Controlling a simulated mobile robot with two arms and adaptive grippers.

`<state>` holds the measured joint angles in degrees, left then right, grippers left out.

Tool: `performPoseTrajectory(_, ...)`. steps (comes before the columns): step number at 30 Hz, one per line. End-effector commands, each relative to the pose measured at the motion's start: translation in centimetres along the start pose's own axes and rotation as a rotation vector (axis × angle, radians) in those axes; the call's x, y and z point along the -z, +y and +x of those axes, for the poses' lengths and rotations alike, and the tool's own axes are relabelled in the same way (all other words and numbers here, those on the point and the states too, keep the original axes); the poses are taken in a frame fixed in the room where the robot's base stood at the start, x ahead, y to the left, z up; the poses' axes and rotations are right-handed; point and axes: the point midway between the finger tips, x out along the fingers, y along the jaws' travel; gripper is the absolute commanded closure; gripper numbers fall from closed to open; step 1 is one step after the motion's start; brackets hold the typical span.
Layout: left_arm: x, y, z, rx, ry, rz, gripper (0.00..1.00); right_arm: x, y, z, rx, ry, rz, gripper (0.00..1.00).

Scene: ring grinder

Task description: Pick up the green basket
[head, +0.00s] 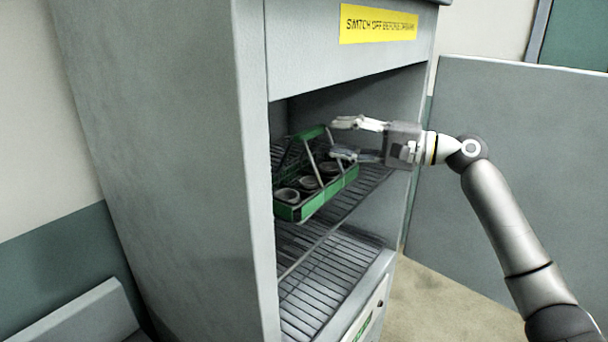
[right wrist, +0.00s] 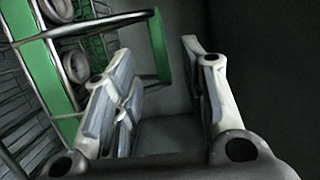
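The green basket (head: 316,190) sits on the upper wire shelf inside the grey cabinet, with several round ring-like parts in it and a green handle bar on top. It also shows at the left in the right wrist view (right wrist: 52,85). My right gripper (head: 341,138) is open beside the handle, its two fingers apart one above the other. In the right wrist view the handle's green bar (right wrist: 158,47) appears in the gap between the fingers (right wrist: 160,75); I cannot tell whether they touch it. My left gripper is not in view.
The grey cabinet (head: 170,130) has a tall wall left of the opening and a yellow warning sign (head: 378,25) above it. A lower wire rack (head: 325,280) is empty. A grey panel (head: 520,170) stands at the right, behind my right arm.

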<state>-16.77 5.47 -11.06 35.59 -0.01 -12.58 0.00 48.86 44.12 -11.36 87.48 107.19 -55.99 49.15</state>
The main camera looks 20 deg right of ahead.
Motion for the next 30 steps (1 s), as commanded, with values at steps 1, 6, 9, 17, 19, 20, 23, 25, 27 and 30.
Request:
performPoseTrajectory(1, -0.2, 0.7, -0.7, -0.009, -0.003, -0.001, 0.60, 0.0, -0.4, 0.8, 0.002, -0.001, 0.002, 0.61)
performPoseTrajectory(6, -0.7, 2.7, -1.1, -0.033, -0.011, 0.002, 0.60, 0.0, -0.1, 2.3, 0.000, 0.001, 0.000, 0.61)
performPoseTrajectory(9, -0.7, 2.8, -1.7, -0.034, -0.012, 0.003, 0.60, 0.0, -0.2, 3.0, 0.001, 0.001, 0.000, 0.61)
performPoseTrajectory(17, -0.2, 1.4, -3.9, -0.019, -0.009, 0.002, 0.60, 0.0, -0.4, 6.3, 0.001, 0.001, 0.002, 0.61)
performPoseTrajectory(19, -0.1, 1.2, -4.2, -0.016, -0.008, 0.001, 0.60, 0.0, -0.2, 7.0, 0.000, 0.002, 0.001, 0.61)
performPoseTrajectory(20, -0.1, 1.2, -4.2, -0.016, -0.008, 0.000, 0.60, 0.0, -0.2, 7.2, 0.000, 0.002, 0.000, 0.61)
performPoseTrajectory(23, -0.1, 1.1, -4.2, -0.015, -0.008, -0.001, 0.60, 0.0, 0.0, 7.6, -0.001, 0.003, -0.001, 0.61)
performPoseTrajectory(25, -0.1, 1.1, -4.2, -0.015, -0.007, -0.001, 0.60, 0.0, 0.1, 7.6, -0.001, 0.003, -0.001, 0.61)
performPoseTrajectory(27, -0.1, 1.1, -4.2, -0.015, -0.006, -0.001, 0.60, 0.0, 0.1, 7.6, -0.001, 0.003, -0.001, 0.61)
performPoseTrajectory(30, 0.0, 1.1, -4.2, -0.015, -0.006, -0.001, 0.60, 0.0, 0.1, 7.6, 0.000, 0.003, -0.001, 0.68)
